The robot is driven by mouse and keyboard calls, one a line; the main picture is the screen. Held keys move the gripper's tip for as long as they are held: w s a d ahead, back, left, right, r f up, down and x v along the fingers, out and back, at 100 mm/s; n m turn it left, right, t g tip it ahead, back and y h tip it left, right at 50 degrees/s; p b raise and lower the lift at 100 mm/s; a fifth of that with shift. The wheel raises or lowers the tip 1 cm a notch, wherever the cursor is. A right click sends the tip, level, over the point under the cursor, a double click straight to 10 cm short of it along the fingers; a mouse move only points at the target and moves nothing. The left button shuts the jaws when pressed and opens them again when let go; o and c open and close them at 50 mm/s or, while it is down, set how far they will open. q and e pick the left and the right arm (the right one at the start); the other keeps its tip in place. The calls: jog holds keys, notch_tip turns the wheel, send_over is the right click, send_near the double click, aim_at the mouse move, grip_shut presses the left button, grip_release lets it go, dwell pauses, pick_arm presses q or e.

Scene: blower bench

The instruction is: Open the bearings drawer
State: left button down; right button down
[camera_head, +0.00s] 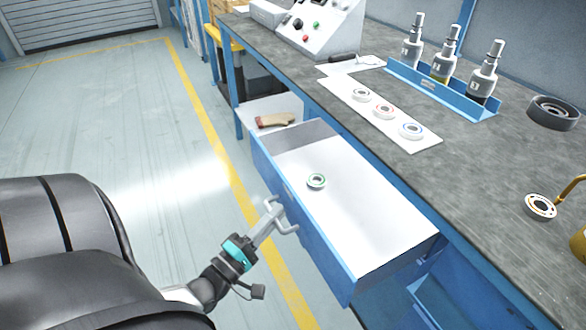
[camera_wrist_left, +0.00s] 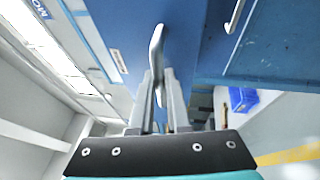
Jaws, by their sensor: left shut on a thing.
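The blue bearings drawer (camera_head: 330,262) is pulled out from the bench, and its white inside is in plain view. One bearing with a green ring (camera_head: 316,181) lies on the drawer floor toward the left. My left gripper (camera_head: 277,217) is at the drawer's front, shut on its handle (camera_head: 288,229). In the left wrist view the handle (camera_wrist_left: 157,50) runs between the two fingers of the gripper (camera_wrist_left: 158,90), against the blue drawer front (camera_wrist_left: 180,35). My right gripper does not show in either view.
On the bench top (camera_head: 480,170), a white mat (camera_head: 335,90) holds three bearings, with a blue rack (camera_head: 440,92) of bottles behind it. A glove (camera_head: 275,120) lies on a shelf beyond the drawer. The floor at left is clear.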

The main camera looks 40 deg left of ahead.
pick_arm(q)
jog(key=shift+s+a, duration=0.35)
jog(key=shift+s, duration=0.55)
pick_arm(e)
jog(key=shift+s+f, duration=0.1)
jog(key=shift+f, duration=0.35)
pick_arm(q)
jog(key=c, duration=1.2)
grip_release()
jog(key=shift+o, duration=0.2)
